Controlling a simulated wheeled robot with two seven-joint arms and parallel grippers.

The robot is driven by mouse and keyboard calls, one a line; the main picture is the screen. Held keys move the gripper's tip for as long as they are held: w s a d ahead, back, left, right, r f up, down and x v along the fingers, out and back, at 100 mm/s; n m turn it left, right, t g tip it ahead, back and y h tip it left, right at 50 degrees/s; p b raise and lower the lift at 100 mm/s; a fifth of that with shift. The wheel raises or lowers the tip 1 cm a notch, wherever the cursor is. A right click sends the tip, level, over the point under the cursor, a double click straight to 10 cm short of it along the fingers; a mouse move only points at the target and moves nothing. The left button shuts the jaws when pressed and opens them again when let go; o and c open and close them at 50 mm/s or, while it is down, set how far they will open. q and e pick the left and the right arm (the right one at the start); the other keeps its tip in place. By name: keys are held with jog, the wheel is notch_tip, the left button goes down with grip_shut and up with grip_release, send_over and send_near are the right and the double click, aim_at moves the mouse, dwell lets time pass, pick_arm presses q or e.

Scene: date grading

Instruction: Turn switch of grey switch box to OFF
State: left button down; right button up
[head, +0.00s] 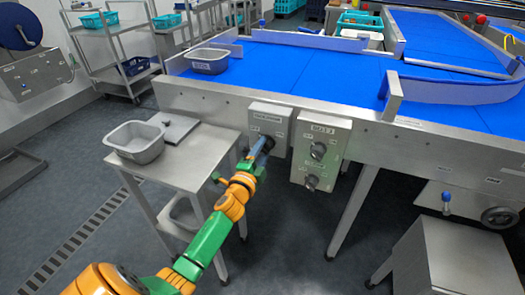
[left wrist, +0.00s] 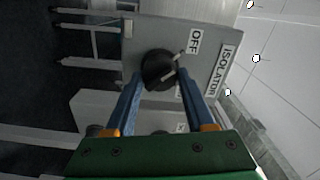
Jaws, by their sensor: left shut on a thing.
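The grey switch box (head: 270,110) is mounted on the front of the blue conveyor table. In the left wrist view its face (left wrist: 218,62) carries the labels ISOLATOR and OFF, and a third label is partly hidden by a finger. Its black round switch (left wrist: 158,66) has a light bar lying aslant, one end toward the gap between OFF and the part-hidden label. My left gripper (head: 260,150), with blue fingers, is shut on the switch, one finger on each side; it also shows in the left wrist view (left wrist: 160,80). My right gripper is out of view.
A second grey box (head: 321,150) with two dark knobs sits just right of the switch box. A steel side table (head: 185,175) with a grey tub (head: 136,142) stands to the left. A steel cabinet (head: 450,260) is at lower right.

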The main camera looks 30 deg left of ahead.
pick_arm(q)
jog(key=shift+c, duration=1.3)
grip_release()
jog(key=v, duration=0.7)
jog(key=shift+p, duration=0.4)
